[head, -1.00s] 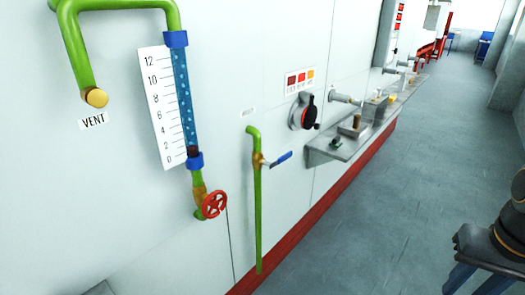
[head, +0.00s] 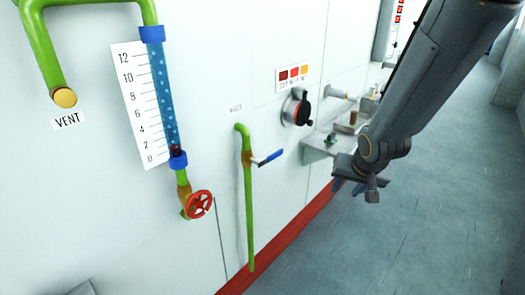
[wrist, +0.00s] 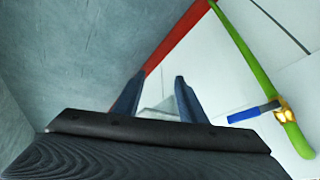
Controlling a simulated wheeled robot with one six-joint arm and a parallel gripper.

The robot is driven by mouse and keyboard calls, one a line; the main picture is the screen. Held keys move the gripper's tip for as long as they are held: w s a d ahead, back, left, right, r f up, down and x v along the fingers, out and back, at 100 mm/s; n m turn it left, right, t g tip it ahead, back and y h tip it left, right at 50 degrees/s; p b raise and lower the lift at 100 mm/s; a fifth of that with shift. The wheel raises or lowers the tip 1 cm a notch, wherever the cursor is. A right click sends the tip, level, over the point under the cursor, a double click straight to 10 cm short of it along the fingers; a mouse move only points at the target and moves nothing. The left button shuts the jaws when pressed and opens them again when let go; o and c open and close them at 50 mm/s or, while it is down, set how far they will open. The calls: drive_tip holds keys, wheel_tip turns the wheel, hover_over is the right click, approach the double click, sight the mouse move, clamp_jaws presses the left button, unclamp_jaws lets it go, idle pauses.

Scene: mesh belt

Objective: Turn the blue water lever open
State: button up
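The blue water lever (head: 267,158) sits on a brass valve on a thin green pipe (head: 248,205) against the white wall. The lever sticks out sideways from the pipe, pointing right. In the wrist view the lever (wrist: 254,111) is at the right, beside the brass valve (wrist: 286,111). My gripper (head: 350,187) is in front of the wall, to the right of the lever and slightly lower in the head view, apart from it. In the wrist view my gripper's two fingers (wrist: 153,92) are spread with nothing between them.
A red handwheel (head: 199,204) is on the sight-tube pipe to the left. A black rotary knob (head: 299,109) is above the lever. A grey shelf (head: 318,150) juts from the wall behind my gripper. The floor (head: 370,250) below is clear.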

sight(278, 155)
drive_tip(key=w+a+m+t+y, duration=0.2)
drive_tip(key=w+a+t+y, duration=0.3)
drive_tip(key=w, duration=0.9)
drive_tip(key=a+m+y, duration=0.1)
drive_tip(key=a+y, duration=0.1)
drive_tip(key=a, duration=0.1)
drive_tip(key=a+m+y, duration=0.1)
drive_tip(key=a+y, duration=0.2)
drive_tip(key=a, duration=0.1)
drive_tip(key=w+a+m+y, duration=0.1)
drive_tip(key=a+y, duration=0.2)
drive_tip(key=a, duration=0.1)
drive_tip(key=shift+a+f+t+p, duration=0.1)
drive_tip(key=shift+f+t+p, duration=0.2)
drive_tip(key=shift+f, duration=0.05)
drive_tip(key=shift+s+a+r+y, duration=0.1)
drive_tip(key=shift+s+a+y, duration=0.1)
drive_tip(key=shift+a+y, duration=0.25)
drive_tip(key=p+x, duration=0.2)
drive_tip(key=x, duration=0.5)
drive_tip(key=shift+a, duration=0.2)
drive_tip(key=shift+w, duration=0.1)
drive_tip(key=shift+d, duration=0.1)
clamp_jaws()
